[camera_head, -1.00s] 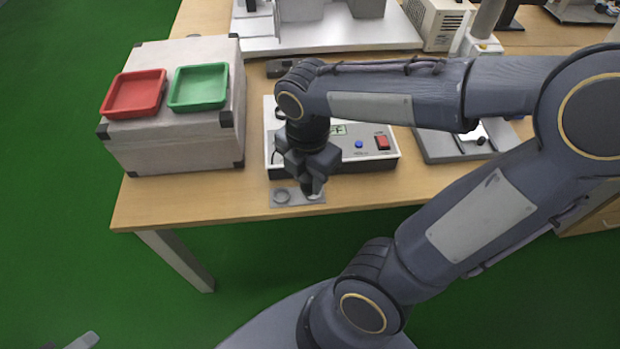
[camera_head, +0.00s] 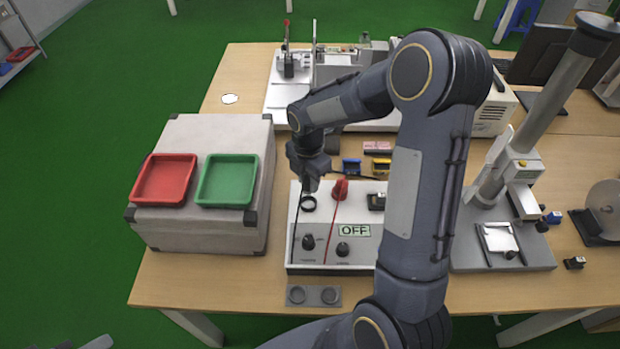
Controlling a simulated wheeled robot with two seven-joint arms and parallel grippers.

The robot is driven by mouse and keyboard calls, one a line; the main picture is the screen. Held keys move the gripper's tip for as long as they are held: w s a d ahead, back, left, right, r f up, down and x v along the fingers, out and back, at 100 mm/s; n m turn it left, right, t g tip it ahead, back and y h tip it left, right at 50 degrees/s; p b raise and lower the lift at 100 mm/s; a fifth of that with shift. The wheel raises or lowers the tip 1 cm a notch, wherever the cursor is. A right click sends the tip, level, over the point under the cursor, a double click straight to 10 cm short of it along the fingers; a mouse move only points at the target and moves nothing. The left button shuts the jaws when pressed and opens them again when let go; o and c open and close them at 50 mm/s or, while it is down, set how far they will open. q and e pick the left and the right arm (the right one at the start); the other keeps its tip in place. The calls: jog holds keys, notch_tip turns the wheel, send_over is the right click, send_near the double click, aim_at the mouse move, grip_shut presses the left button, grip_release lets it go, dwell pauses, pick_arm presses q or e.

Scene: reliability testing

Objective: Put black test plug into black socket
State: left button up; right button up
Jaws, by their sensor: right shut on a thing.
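My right gripper (camera_head: 310,183) is shut on the black test plug, low over the back left of the white tester box (camera_head: 365,262). The plug is mostly hidden by the fingers. A black cable (camera_head: 295,230) runs from near the gripper down the box's left side. The black socket (camera_head: 308,203) shows as a dark ring just in front of the fingertips; the plug appears apart from it. A red plug (camera_head: 340,188) stands at the box's back, right of the gripper, with a red cable. A small grey tip, perhaps my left gripper (camera_head: 100,342), shows at the bottom left edge.
A grey holder plate (camera_head: 314,295) with two round recesses lies in front of the box. A grey case (camera_head: 205,235) carries a red tray (camera_head: 165,180) and a green tray (camera_head: 228,180). Knobs and an OFF sign (camera_head: 355,230) are on the tester. A stand (camera_head: 500,255) is at right.

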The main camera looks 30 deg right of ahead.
aim_at(308, 192)
jog(key=shift+f+b, duration=1.9)
jog(key=shift+f, duration=0.75)
jog(key=shift+f+b, duration=0.45)
jog(key=shift+f, duration=0.15)
jog(key=o, duration=0.7)
notch_tip(308, 192, up, 11)
jog(key=p, duration=0.8)
jog(key=shift+p, duration=0.4)
